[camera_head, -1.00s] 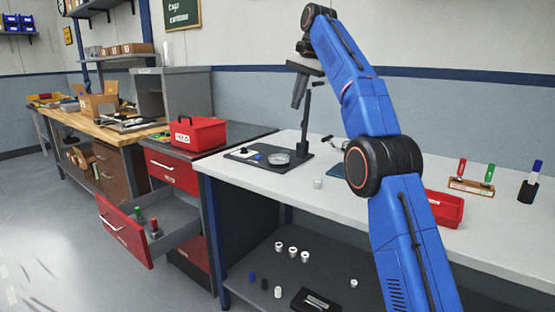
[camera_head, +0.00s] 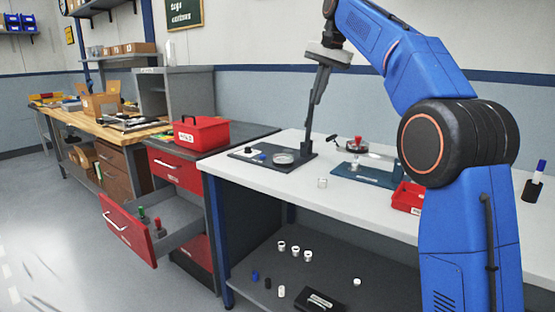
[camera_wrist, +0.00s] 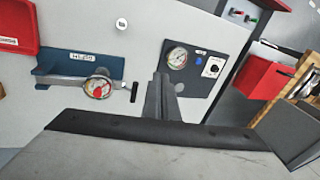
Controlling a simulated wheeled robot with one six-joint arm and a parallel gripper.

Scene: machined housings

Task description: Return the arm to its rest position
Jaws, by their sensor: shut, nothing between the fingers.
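My blue arm rises at the right of the head view, with its elbow bent. My gripper (camera_head: 316,98) hangs above the white workbench (camera_head: 350,205), fingers pointing down and empty. In the wrist view my gripper (camera_wrist: 162,88) shows as two grey fingers close together, shut with nothing between them.
A small white cylinder (camera_head: 322,183) stands on the bench. A red tray (camera_head: 408,196) is partly behind my arm. A red toolbox (camera_head: 201,133) sits on the cabinet at left, above an open drawer (camera_head: 128,228). Small parts lie on the lower shelf (camera_head: 330,265).

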